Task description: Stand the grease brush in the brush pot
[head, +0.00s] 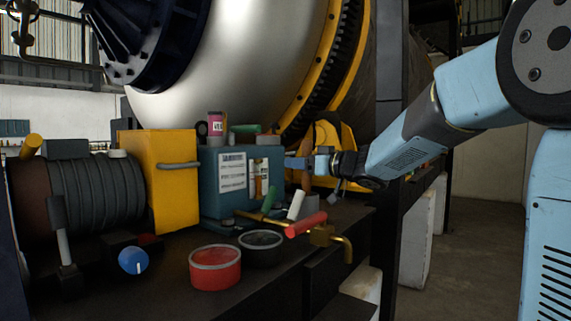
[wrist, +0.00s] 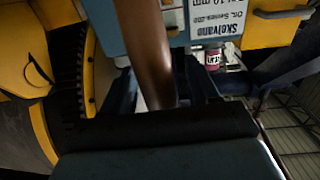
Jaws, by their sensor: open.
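My gripper (head: 300,163) reaches in from the right above the bench, in front of the blue-green box. Its jaws are open. A brown handle (wrist: 146,45), which looks like the grease brush's, runs down between the fingers in the wrist view; contact cannot be told. In the head view a brown handle (head: 306,181) shows just below the fingers; its bristles cannot be made out. Two round open containers stand at the bench front: a red one (head: 215,279) and a dark one (head: 261,257). I cannot tell whether either is the brush pot.
The blue-green box (head: 212,183) and a yellow box (head: 160,183) stand behind. A red-handled brass valve (head: 320,234) sits at the bench's front edge. Green and white cylinders lie near the gripper. A pink-labelled can (head: 216,125) stands on the box.

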